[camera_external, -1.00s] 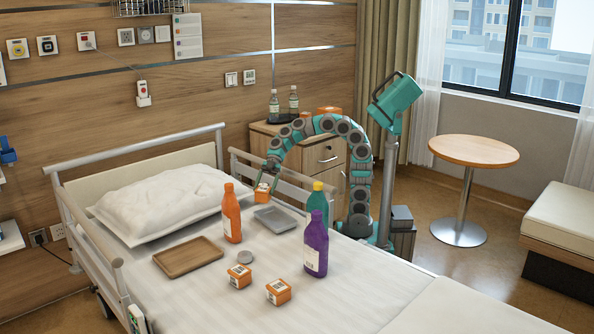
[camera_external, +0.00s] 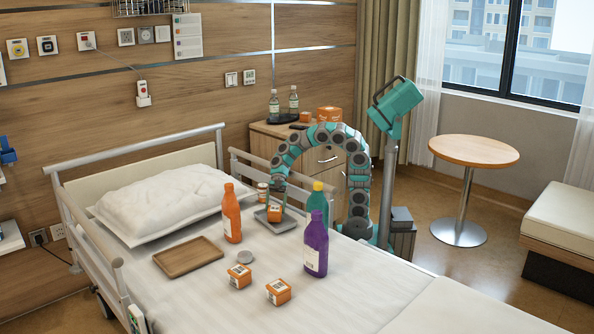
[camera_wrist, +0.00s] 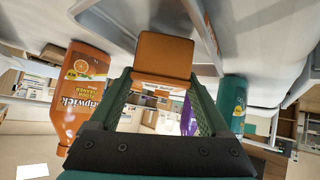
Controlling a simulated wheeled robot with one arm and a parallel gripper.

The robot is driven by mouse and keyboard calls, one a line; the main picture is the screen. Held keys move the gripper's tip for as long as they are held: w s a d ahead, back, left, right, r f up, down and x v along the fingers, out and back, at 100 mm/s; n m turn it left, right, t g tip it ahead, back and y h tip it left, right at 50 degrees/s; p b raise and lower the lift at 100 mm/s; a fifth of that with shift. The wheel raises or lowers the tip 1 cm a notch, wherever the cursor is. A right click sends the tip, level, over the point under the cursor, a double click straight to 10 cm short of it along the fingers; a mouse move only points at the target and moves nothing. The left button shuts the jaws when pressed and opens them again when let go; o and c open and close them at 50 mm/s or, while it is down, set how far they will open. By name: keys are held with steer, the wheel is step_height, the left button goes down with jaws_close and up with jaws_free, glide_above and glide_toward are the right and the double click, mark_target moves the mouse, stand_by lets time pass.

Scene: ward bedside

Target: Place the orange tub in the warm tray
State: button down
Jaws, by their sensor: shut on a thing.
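My gripper (camera_external: 274,206) is shut on an orange tub (camera_external: 275,214), which is at the grey tray (camera_external: 287,226) on the bed. I cannot tell whether the tub touches the tray floor. In the wrist view the tub (camera_wrist: 163,55) sits between the fingertips of my gripper (camera_wrist: 160,78). The brown, warm-toned tray (camera_external: 188,257) lies empty on the bed to the left. Two more orange tubs with white labels, one (camera_external: 239,276) and another (camera_external: 278,292), stand at the front of the bed.
An orange bottle (camera_external: 232,213) stands between the two trays. A green bottle (camera_external: 317,200) and a purple bottle (camera_external: 316,250) stand right of the grey tray. A small jar (camera_external: 262,191) is behind my gripper.

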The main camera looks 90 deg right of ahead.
steer(key=shift+f, duration=0.5)
jaws_free()
steer(key=v, duration=0.7)
steer(key=shift+d+r, duration=0.2)
steer(key=shift+d, duration=0.05)
